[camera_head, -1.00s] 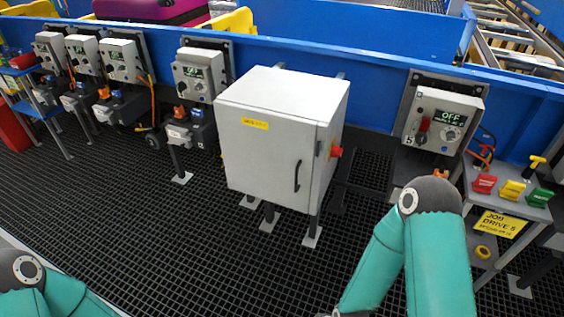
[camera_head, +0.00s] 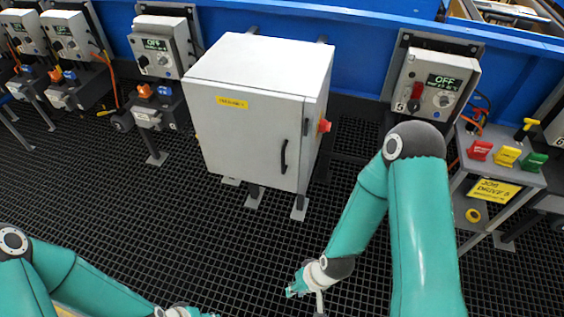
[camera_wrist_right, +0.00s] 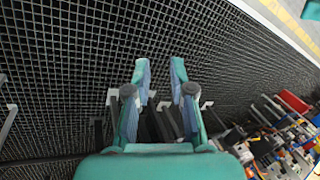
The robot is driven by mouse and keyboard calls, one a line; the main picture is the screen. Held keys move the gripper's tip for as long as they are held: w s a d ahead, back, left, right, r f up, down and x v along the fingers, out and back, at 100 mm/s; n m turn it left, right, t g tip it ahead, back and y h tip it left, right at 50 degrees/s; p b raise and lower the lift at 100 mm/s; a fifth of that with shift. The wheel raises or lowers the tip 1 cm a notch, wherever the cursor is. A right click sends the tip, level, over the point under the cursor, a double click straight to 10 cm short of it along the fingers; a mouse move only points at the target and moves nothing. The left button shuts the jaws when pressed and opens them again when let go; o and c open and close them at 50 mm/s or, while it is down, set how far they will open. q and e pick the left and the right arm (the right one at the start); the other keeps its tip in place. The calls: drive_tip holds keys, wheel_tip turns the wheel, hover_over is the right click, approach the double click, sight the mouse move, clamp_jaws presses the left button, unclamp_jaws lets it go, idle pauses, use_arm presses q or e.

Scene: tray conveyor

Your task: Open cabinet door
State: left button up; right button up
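The light grey cabinet (camera_head: 245,130) stands on short legs in the centre of the head view. Its front door (camera_head: 235,150) looks shut, with a yellow label and a black vertical handle (camera_head: 284,156) near the right edge. A red knob (camera_head: 325,126) is on its right side. My right gripper (camera_head: 293,290) is low in front of the cabinet, apart from the handle. The right wrist view shows its two fingers (camera_wrist_right: 160,68) spread, with nothing held. My left gripper is at the bottom edge of the head view, mostly cut off, so its state is unclear.
Control boxes stand to the left and a box reading OFF (camera_head: 437,85) to the right. A small stand (camera_head: 500,172) with red, yellow and green tags is at the right. The black grid floor (camera_head: 120,215) before the cabinet is clear apart from my arms.

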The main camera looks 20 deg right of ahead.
drive_tip(key=w+d+f+n+t+b, duration=0.1)
drive_tip(key=w+d+f+t+b, duration=0.15)
drive_tip(key=w+b, duration=0.6)
drive_tip(key=t+h+b, duration=0.4)
drive_tip(key=t+b, duration=1)
drive_tip(key=b, duration=1.1)
approach(284, 162)
drive_tip(key=s, duration=0.6)
drive_tip(key=shift+n, duration=0.4)
drive_tip(key=w+p, duration=0.9)
drive_tip(key=w, duration=0.7)
drive_tip(key=shift+w+f, duration=0.2)
drive_tip(key=shift+w, duration=0.15)
clamp_jaws()
